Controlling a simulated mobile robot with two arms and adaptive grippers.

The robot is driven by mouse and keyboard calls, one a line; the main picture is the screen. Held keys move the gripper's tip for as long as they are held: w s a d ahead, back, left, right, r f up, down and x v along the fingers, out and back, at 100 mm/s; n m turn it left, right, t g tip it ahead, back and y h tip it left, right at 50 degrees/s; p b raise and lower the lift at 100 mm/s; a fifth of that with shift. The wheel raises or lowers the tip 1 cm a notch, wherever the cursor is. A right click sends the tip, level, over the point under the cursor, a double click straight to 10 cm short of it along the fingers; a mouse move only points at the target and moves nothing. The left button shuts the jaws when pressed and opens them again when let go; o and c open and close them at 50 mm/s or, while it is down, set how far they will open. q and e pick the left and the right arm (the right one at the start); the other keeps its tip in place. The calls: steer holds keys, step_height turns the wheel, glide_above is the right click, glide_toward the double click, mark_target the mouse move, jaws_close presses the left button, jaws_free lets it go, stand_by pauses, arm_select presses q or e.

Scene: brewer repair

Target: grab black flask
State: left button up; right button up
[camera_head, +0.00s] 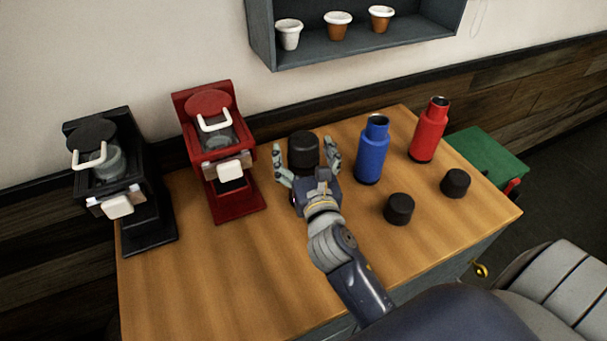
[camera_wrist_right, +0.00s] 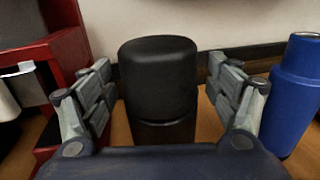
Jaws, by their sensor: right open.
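The black flask (camera_head: 303,150) stands upright on the wooden table between the red brewer and the blue flask. In the right wrist view the black flask (camera_wrist_right: 159,85) fills the middle, with its black lid on. My right gripper (camera_head: 306,160) is open, with its fingers on either side of the flask. In the right wrist view the gripper's fingers (camera_wrist_right: 160,108) show a gap to the flask on both sides. The flask's lower part is hidden behind the gripper's palm. My left gripper is not in view.
The red brewer (camera_head: 216,150) and black brewer (camera_head: 115,180) stand at the left. The blue flask (camera_head: 372,150) and red flask (camera_head: 428,130) stand open at the right. Two black lids (camera_head: 399,209) (camera_head: 455,183) lie in front of them. The table's front left is clear.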

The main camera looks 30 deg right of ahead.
steer(key=c, duration=1.8)
steer(key=shift+r, duration=0.1)
steer(key=shift+c, duration=0.2)
